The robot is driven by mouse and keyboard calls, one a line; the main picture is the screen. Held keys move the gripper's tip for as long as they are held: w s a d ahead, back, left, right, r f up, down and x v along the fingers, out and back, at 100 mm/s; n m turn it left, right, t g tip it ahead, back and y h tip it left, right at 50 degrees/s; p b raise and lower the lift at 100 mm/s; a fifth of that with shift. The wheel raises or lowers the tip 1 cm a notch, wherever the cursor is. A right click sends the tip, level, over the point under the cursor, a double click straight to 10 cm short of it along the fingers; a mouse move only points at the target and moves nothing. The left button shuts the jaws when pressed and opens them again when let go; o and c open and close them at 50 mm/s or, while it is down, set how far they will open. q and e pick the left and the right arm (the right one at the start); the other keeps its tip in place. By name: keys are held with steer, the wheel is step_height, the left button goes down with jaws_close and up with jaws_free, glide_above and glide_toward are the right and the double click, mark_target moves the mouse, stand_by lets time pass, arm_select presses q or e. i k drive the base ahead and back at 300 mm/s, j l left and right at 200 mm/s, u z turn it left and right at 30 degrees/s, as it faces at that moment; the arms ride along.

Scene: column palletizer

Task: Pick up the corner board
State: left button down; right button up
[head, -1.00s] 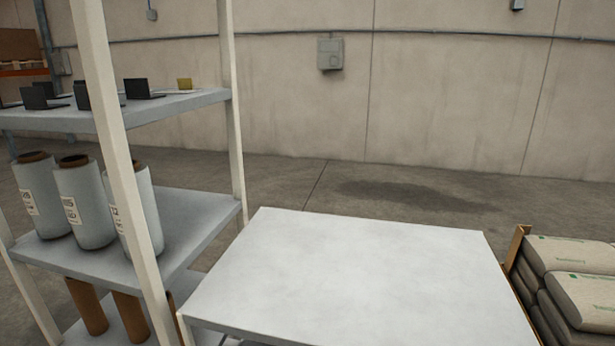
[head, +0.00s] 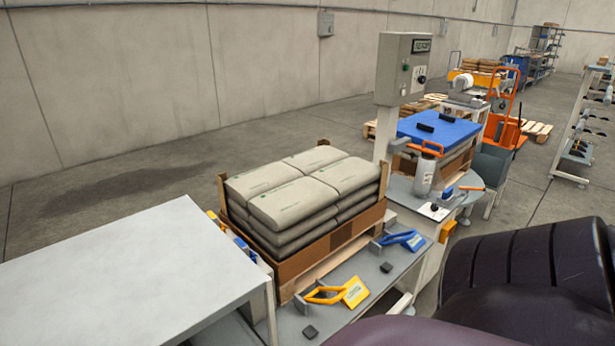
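No loose corner board can be made out with certainty. Neither of my grippers is in view.
A bare grey-white table (head: 130,265) stands at left. A grey bench (head: 365,285) holds yellow (head: 340,292) and blue (head: 403,240) handled tools. A control box (head: 404,68) on a post stands beside a blue-topped stack (head: 438,128). Open floor lies behind.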

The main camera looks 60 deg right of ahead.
mark_target(383, 164)
steer(key=z, duration=2.35)
steer(key=k, duration=0.55)
steer(key=k+u, duration=0.1)
steer(key=u, duration=1.1)
steer(key=l+u, duration=0.1)
steer(key=u, duration=1.2)
steer(key=l, duration=0.6)
steer(key=k+l, duration=0.1)
steer(key=l, duration=0.5)
steer(key=k+l, duration=0.1)
steer(key=l, duration=0.5)
